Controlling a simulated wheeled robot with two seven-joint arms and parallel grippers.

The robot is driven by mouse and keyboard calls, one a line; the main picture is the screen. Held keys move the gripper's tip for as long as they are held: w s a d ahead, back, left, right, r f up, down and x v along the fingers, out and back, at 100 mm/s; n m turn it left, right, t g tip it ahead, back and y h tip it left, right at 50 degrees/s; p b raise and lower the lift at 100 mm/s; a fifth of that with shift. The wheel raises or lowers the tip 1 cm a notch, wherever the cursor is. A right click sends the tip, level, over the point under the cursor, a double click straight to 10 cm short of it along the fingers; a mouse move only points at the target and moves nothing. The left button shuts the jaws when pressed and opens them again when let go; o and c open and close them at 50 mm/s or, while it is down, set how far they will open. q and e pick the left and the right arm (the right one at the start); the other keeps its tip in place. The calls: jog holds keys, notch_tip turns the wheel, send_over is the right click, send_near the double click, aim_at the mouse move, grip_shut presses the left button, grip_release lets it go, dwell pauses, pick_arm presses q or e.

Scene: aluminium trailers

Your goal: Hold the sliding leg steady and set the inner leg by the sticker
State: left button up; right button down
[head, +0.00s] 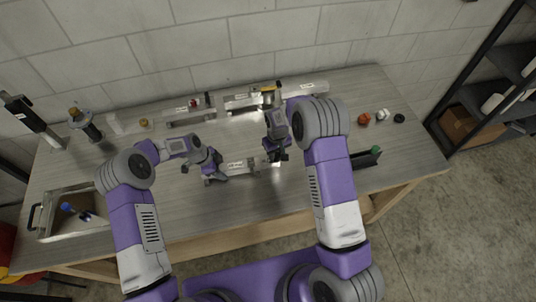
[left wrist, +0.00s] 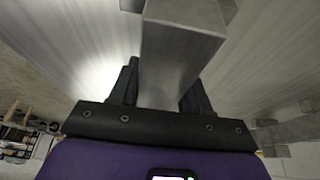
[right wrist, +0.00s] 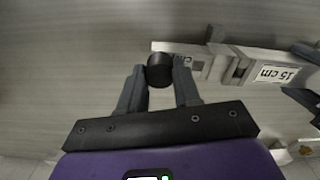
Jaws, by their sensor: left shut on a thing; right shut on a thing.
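The sliding leg (head: 245,164), a square aluminium tube, lies in the middle of the bench between my grippers. My left gripper (head: 214,178) is shut on its outer tube, whose square metal section (left wrist: 180,45) fills the left wrist view. A white sticker (right wrist: 277,74) on it reads 15 cm. The narrower inner leg (right wrist: 200,62) extends from it and bears a small label, partly hidden. My right gripper (right wrist: 160,92) is shut on the black round end (right wrist: 160,70) of the inner leg. In the head view, my right gripper (head: 278,156) hides this end.
Several similar aluminium parts (head: 190,113) lie along the back of the bench (head: 110,160). A metal bin (head: 48,222) with a blue-handled tool stands at the left. A black tray (head: 367,157) is at the right, with small red, white and black pieces behind it.

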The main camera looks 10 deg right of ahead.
pick_arm(q)
jog(key=shift+a, duration=0.1)
pick_arm(e)
jog(key=shift+a, duration=0.1)
jog(key=c, duration=0.8)
grip_release()
jog(key=shift+r, duration=0.1)
notch_tip(320, 180, up, 12)
jog(key=shift+f, duration=0.1)
pick_arm(q)
jog(key=o, duration=1.4)
